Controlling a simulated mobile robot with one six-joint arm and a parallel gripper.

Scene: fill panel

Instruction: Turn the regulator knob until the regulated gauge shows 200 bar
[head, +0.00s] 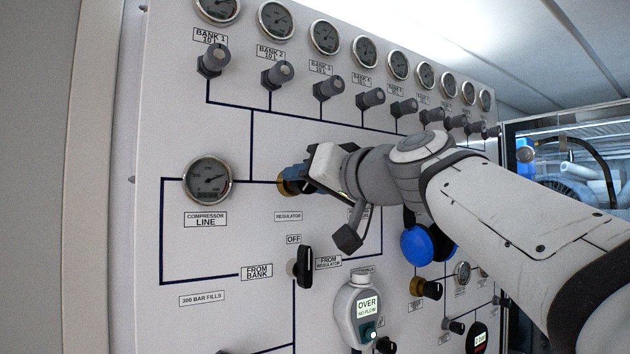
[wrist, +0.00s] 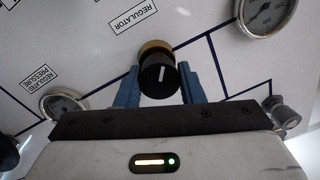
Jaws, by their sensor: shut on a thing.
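The regulator knob (wrist: 158,73) is black with a white line, on a brass collar (wrist: 155,47) below the REGULATOR label. My gripper (wrist: 160,80) has its two blue fingers on either side of the knob and is shut on it. In the head view my gripper (head: 298,178) is at the panel above the REGULATOR label, and it hides the knob; some brass shows beside it. The regulated pressure gauge (wrist: 62,104) is at the left in the wrist view, partly cut off by my gripper body. Its reading is too small to tell. In the head view my arm hides this gauge.
The compressor line gauge (head: 208,180) is left of my gripper. A row of bank gauges and grey valves (head: 329,87) runs above. A black selector (head: 303,266) stands at OFF below, beside a box reading OVER (head: 367,304). A blue round part (head: 417,244) is under my arm.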

